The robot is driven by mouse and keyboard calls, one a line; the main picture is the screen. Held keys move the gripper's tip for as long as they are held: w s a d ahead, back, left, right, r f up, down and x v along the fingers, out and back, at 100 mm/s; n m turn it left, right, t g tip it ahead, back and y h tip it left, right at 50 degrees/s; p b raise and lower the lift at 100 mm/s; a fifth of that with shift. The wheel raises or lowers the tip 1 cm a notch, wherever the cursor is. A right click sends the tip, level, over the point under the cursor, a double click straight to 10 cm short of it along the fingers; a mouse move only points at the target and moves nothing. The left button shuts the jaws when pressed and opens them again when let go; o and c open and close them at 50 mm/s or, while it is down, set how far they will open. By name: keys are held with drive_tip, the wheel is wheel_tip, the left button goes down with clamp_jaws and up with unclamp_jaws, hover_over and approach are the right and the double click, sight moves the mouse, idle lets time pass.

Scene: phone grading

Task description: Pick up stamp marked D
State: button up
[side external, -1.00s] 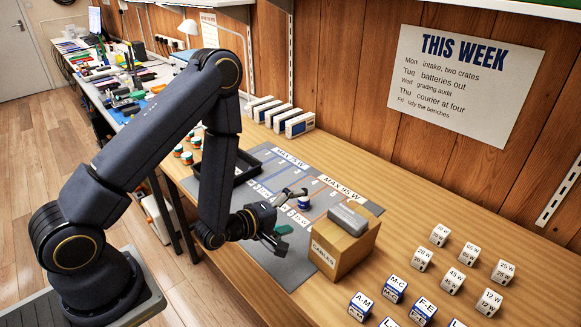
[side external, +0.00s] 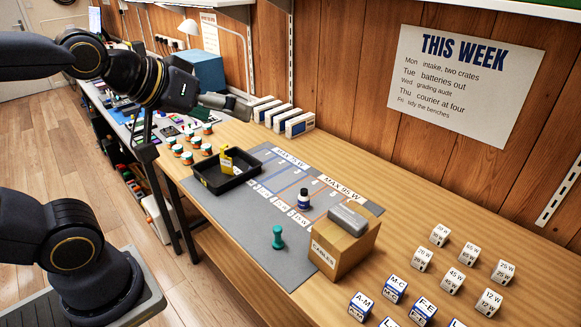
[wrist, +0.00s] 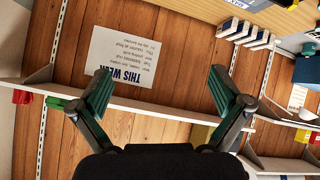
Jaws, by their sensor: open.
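A teal stamp-like piece with a round knob (side external: 277,238) stands upright on the grey mat (side external: 240,222). Several small round pieces with orange and green bands (side external: 187,158) stand on the bench left of the black tray. No letter D is legible on any of them, so I cannot tell which is stamp D. My gripper (side external: 236,106) is raised above the back of the bench, pointing right, well away from the teal piece. In the wrist view, my gripper (wrist: 165,93) is open and empty, with its teal-padded fingers wide apart before the wooden wall.
The black tray (side external: 205,182) holds a yellow item (side external: 226,160). Several lettered and wattage blocks (side external: 395,288) lie at the right.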

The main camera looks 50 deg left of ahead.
drive_tip(key=s+f+m+g, duration=0.3)
drive_tip(key=s+f+g, duration=0.2)
drive_tip(key=s, duration=0.2)
drive_tip(key=shift+s+f+m, duration=0.25)
drive_tip(key=shift+f+m, duration=0.1)
drive_tip(key=shift+m, duration=0.05)
drive_tip(key=c, duration=0.8)
drive_tip(key=shift+w, duration=0.1)
